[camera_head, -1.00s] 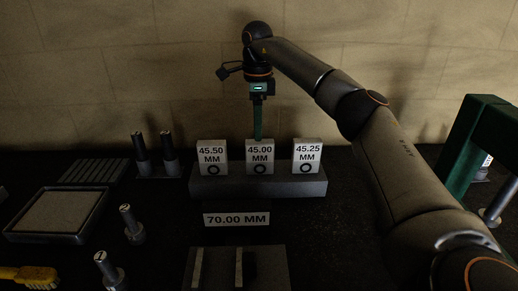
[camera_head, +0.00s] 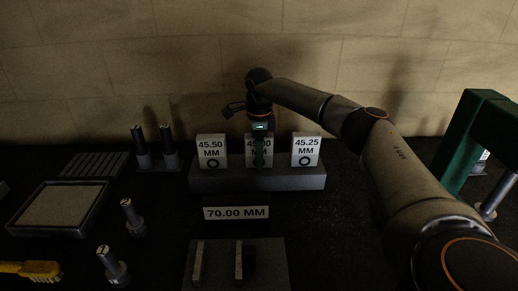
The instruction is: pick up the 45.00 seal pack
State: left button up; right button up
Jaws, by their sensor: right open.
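The 45.00 seal pack (camera_head: 250,158) is a white upright pack in the middle of three on a dark grey block (camera_head: 258,180). My right gripper (camera_head: 260,163) points down at this pack, and its green fingers cover part of the label and ring mark. The gripper is open; whether its fingers touch the pack cannot be told. The 45.50 pack (camera_head: 212,151) stands to the left and the 45.25 pack (camera_head: 305,150) to the right, both apart from the gripper. My left gripper is not in view.
A 70.00 MM sign (camera_head: 236,213) lies in front of the block. A shallow tray (camera_head: 100,205), a yellow brush (camera_head: 30,270) and several dark posts stand at the left. A green frame (camera_head: 455,150) is at the right. A stone wall is behind.

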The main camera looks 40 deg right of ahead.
jog(key=shift+f, duration=0.4)
jog(key=shift+c, duration=0.2)
grip_shut()
